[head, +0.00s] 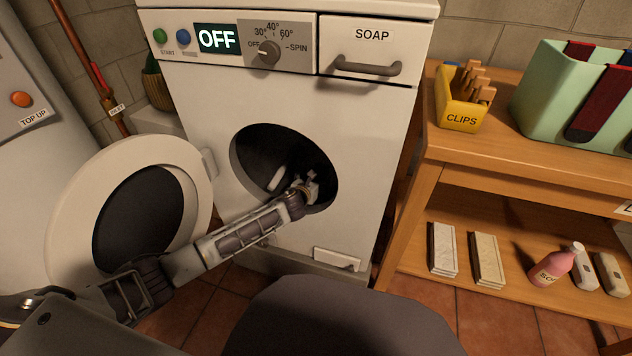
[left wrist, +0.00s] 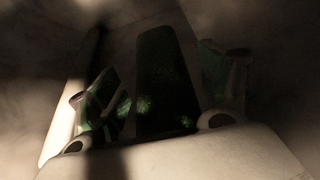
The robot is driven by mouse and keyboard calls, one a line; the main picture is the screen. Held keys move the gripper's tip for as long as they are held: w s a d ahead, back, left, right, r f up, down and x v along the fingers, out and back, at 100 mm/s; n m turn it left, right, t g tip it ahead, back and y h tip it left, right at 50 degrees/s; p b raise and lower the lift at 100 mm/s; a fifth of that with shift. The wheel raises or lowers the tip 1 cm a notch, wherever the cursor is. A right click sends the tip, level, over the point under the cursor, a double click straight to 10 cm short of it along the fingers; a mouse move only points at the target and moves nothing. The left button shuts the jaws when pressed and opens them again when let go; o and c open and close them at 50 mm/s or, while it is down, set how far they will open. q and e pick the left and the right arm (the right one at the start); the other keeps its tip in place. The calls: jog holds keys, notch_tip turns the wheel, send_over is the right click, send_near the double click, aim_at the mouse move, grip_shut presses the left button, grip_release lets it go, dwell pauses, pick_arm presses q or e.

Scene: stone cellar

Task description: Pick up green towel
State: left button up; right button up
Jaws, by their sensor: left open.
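The white washing machine (head: 350,120) has its round door (head: 70,215) swung open to the left. My left arm reaches into the dark drum opening (head: 255,150), with the left gripper (head: 300,183) at the lower right part of it. In the left wrist view the gripper (left wrist: 160,95) is open in deep shadow. A dark green surface that looks like the green towel (left wrist: 165,70) shows between and beyond the fingers; its outline and any contact are too dark to tell. The towel cannot be made out in the head view. My right gripper is not in view.
The opening's rim lies close around my left wrist. A wooden shelf unit (head: 500,165) stands at right, holding a yellow clips box (head: 460,120), a mint-green bin (head: 545,90) and, below, a pink bottle (head: 551,268). A grey appliance (head: 20,150) stands at left.

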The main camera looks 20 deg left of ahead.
aim_at(314, 180)
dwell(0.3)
pick_arm(q)
jog(key=c, duration=1.1)
jog(key=shift+r, duration=0.2)
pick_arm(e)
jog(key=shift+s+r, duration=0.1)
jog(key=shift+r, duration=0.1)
